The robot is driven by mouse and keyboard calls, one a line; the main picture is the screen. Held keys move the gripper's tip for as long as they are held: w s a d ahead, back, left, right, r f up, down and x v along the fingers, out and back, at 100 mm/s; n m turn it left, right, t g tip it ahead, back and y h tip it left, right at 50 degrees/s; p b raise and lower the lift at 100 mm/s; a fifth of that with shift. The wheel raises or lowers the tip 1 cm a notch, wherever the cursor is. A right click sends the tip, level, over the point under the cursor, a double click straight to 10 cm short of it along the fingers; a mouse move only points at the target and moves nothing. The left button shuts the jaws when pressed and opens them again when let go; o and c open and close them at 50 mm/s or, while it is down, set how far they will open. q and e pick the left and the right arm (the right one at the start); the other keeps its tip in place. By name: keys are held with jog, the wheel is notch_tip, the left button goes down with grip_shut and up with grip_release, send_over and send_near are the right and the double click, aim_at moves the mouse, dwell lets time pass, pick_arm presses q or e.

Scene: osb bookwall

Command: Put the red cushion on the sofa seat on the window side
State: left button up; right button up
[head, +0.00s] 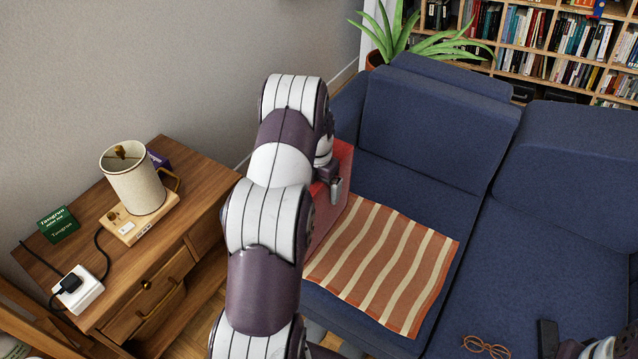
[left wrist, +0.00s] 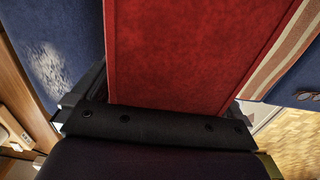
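The red cushion (head: 330,205) stands on edge at the left end of the sofa (head: 408,185), beside the striped blanket, partly hidden by my left arm. My left gripper (head: 337,188) is at the cushion's upper part, with a finger against its face. In the left wrist view the red cushion (left wrist: 190,50) fills the space between the fingers of the left gripper (left wrist: 155,105), which looks shut on it. I cannot tell whether its lower edge touches the seat. Only part of my right arm shows at the bottom right; its gripper does not show.
An orange striped blanket (head: 385,262) lies on the left seat. Glasses (head: 486,346) and a dark, flat object (head: 548,338) lie on the right seat. A side table (head: 200,200) with a lamp (head: 132,178) is at left. A plant (head: 420,42) and bookshelf (head: 545,42) stand behind.

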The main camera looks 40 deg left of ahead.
pick_arm(q)
notch_tip(320, 180, up, 12)
jog(key=p, duration=0.2)
jog(key=shift+s+d+f+p, duration=0.1)
jog(key=shift+d+p, duration=0.05)
jog(key=shift+p, duration=0.25)
jog(key=shift+d+r, duration=0.15)
jog(key=shift+r, duration=0.15)
jog(key=s+d+r+m, duration=0.2)
jog(key=s+d+m, duration=0.1)
jog(key=d+m, duration=0.6)
jog(key=s+d+r+m, duration=0.1)
jog(key=s+d+m, duration=0.2)
jog(key=d+m, duration=0.55)
jog(key=s+d+m, duration=0.2)
jog(key=s+m, duration=0.3)
jog(key=m, duration=0.5)
jog(key=s+d+m+t, duration=0.1)
jog(key=s+d+m, duration=0.2)
jog(key=s+m, duration=0.3)
jog(key=m, duration=0.4)
jog(key=shift+d, duration=0.2)
